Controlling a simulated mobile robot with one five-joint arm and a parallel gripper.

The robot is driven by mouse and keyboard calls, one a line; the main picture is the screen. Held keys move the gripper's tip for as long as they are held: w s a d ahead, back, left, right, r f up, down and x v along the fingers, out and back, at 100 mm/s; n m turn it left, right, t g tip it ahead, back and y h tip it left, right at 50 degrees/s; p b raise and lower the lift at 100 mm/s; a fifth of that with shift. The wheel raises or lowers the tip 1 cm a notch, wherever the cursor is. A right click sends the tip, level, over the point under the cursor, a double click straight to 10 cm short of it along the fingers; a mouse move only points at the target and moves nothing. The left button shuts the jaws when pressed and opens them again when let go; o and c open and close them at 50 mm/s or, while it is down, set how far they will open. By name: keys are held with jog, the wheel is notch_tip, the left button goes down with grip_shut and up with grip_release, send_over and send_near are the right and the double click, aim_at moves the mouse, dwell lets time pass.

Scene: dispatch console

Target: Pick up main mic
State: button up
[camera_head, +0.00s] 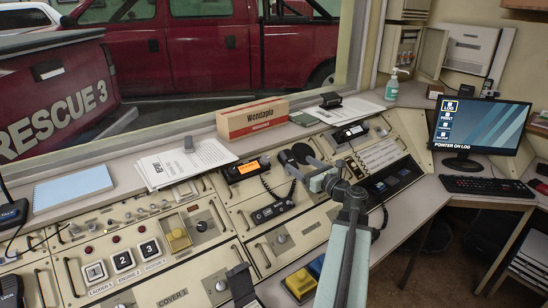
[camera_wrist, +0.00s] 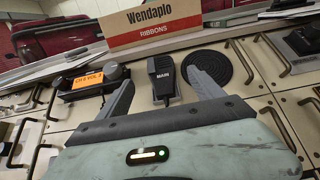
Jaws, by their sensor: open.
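The main mic (camera_wrist: 162,72) is a black hand mic with a ribbed head and a "MAIN" label. In the wrist view it stands on the cream console, between the EMS radio and a round black grille. My gripper (camera_wrist: 160,84) is open and empty, with one grey finger at each side of the mic in that picture. I cannot tell how far the fingertips are from it. In the head view my gripper (camera_head: 312,172) is over the middle of the console, and the mic (camera_head: 286,158) shows only as a small dark shape beside the grille.
The EMS radio (camera_wrist: 82,82) with an orange display is left of the mic, the round grille (camera_wrist: 207,68) right. A Wendaplo box (camera_head: 252,119) stands on the ledge behind. Another black handset (camera_head: 272,211) with a coiled cord lies nearer. Metal handles stick up from the panels.

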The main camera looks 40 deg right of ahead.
aim_at(287, 155)
jog(key=shift+d, duration=0.2)
jog(key=w, duration=0.5)
jog(key=w+d, duration=0.1)
jog(key=w, duration=0.2)
jog(key=shift+w, duration=0.1)
jog(key=shift+a, duration=0.1)
jog(key=c, duration=1.6)
